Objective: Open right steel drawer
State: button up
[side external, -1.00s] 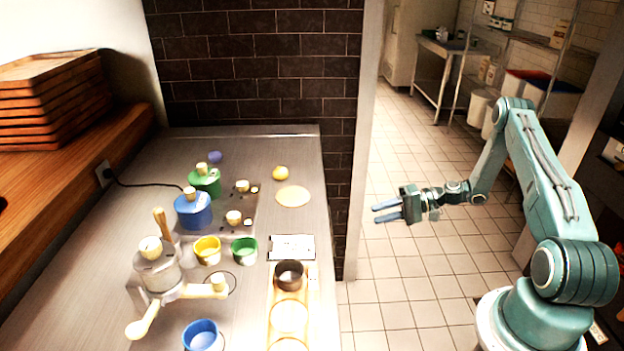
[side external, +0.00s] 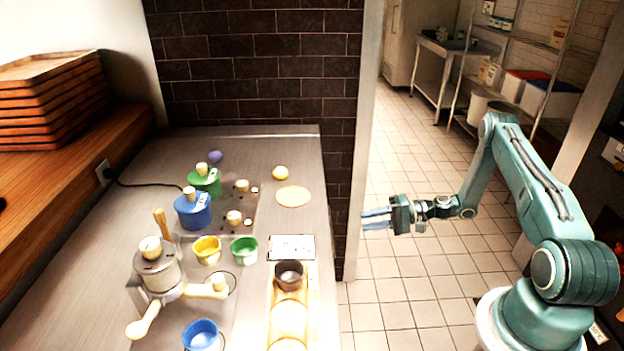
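No steel drawer can be made out in this view; the front of the steel counter (side external: 258,153) is hidden from this side. My gripper (side external: 363,219) is to the right of the counter, over the tiled floor. Its two blue fingers point left and are apart, with nothing between them. The fingertips are close to the edge of the pale wall post in the picture, and I cannot tell the depth between them.
On the counter stand a blue pot (side external: 193,211), a green pot (side external: 206,183), a hand-cranked machine (side external: 158,272), small cups and a wooden board with round pieces (side external: 289,316). Stacked trays (side external: 52,101) stand at left. Tiled floor (side external: 400,290) is open around my arm.

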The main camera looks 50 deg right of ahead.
jog(key=x, duration=0.9)
jog(key=shift+w+a+f, duration=0.15)
jog(key=shift+w+a, duration=0.05)
grip_shut()
